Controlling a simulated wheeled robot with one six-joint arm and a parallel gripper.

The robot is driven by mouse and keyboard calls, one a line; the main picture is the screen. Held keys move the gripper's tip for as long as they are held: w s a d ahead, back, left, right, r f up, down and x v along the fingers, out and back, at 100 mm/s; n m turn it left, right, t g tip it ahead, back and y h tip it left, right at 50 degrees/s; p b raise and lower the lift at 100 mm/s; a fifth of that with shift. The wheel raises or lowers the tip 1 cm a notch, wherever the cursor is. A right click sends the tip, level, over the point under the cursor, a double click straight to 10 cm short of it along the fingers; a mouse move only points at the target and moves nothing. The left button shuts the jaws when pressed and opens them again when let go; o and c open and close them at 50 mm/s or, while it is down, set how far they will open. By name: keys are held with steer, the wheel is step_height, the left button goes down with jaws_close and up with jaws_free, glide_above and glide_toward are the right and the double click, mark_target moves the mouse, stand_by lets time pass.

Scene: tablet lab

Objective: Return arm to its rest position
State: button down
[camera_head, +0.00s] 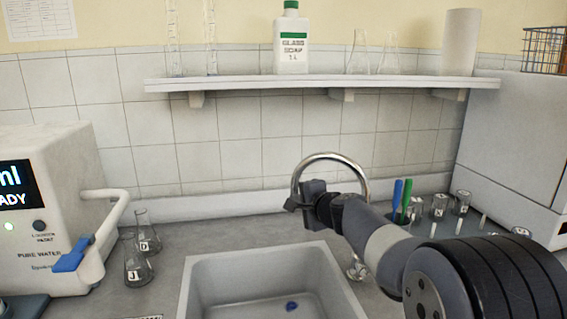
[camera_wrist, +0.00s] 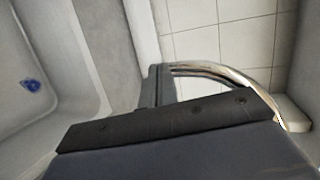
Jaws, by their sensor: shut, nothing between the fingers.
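My gripper (camera_head: 298,203) is at the end of my arm, which reaches in from the lower right of the head view. It is above the back right edge of the sink (camera_head: 200,262), in front of the curved chrome tap (camera_head: 325,156). The jaws are shut and hold nothing. In the wrist view the dark gripper body (camera_wrist: 155,85) fills the lower middle. The tap shows beside it at the right, and I cannot tell whether they touch.
A blue object (camera_head: 291,306) lies in the sink. Flasks D (camera_head: 147,243) and J (camera_head: 138,272) stand left, beside the water dispenser (camera_head: 65,200). Labelled glassware (camera_head: 439,206) and blue and green tools (camera_head: 402,198) stand right of my arm. A shelf (camera_head: 320,84) with a soap bottle (camera_head: 291,45) hangs above.

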steer(key=s+d+r, duration=0.1)
steer(key=s+d, duration=0.2)
steer(key=s, duration=0.5)
steer(key=s+d+r+n+y+b, duration=0.1)
steer(key=s+d, duration=0.3)
steer(key=s, duration=0.4)
steer(key=shift+d+r+g, duration=0.25)
steer(key=shift+r+g, duration=0.05)
steer(key=shift+r, duration=0.45)
steer(key=shift+s, duration=0.1)
